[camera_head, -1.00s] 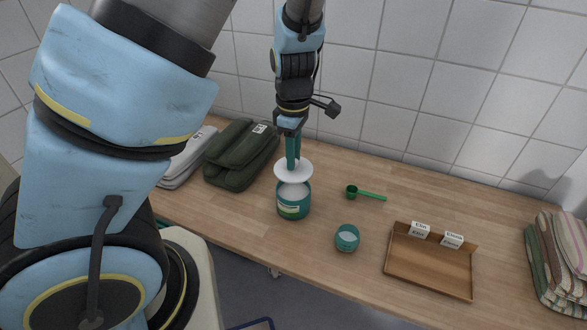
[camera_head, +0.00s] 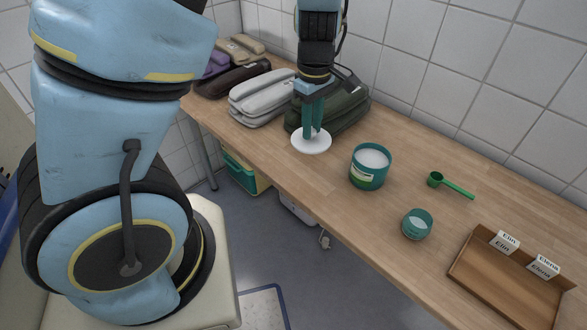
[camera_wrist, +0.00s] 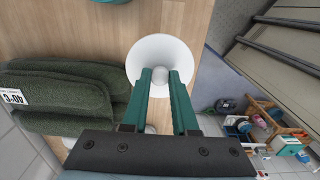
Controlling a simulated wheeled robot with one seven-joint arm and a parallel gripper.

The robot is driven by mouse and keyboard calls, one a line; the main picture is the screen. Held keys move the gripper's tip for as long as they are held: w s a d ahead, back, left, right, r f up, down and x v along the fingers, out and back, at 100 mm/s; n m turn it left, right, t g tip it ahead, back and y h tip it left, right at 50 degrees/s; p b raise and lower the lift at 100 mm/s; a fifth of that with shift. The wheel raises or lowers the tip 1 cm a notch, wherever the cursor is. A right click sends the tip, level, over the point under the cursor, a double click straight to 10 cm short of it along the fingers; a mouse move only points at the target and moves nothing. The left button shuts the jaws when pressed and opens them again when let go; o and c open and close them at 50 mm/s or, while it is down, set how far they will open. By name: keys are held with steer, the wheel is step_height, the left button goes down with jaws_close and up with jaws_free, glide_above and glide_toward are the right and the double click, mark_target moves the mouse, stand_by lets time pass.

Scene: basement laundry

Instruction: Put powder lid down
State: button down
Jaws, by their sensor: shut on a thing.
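The powder lid (camera_head: 311,142) is a white disc with a small knob. My gripper (camera_head: 312,134) is shut on its knob and holds it flat near the counter's front edge, left of the tub. In the wrist view the lid (camera_wrist: 161,52) shows between the fingertips of my gripper (camera_wrist: 160,76). I cannot tell whether the lid touches the counter. The green powder tub (camera_head: 368,170) stands open on the counter with white powder inside. Its edge shows at the top of the wrist view.
A dark green folded towel (camera_head: 345,112) lies just behind the lid, and a light grey one (camera_head: 260,98) to its left. A small green cup (camera_head: 416,224), a green scoop (camera_head: 452,186) and a wooden tray (camera_head: 500,285) are to the right. Bare counter (camera_head: 318,176) lies beside the tub.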

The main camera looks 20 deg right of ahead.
steer(key=f, duration=0.4)
steer(key=shift+w+a+f, duration=0.1)
steer(key=shift+a+f, duration=0.1)
steer(key=shift+f, duration=0.2)
steer(key=shift+d+f, duration=0.1)
steer(key=shift+f, duration=2.1)
steer(key=shift+f, duration=0.1)
steer(key=c, duration=0.7)
jaws_free()
step_height(320, 180, up, 12)
steer(key=shift+r+p, duration=0.1)
steer(key=shift+p, duration=0.25)
steer(key=a+r+m, duration=0.2)
steer(key=a, duration=0.6)
steer(key=a+r+m+t, duration=0.1)
steer(key=a+r+m, duration=0.1)
steer(key=a, duration=0.7)
steer(key=w+a+r+m, duration=0.1)
steer(key=a+r+m, duration=0.1)
steer(key=a, duration=0.6)
steer(key=shift+a+r+m+t, duration=0.2)
steer(key=shift+r+m+t, duration=0.1)
steer(key=shift+m, duration=0.2)
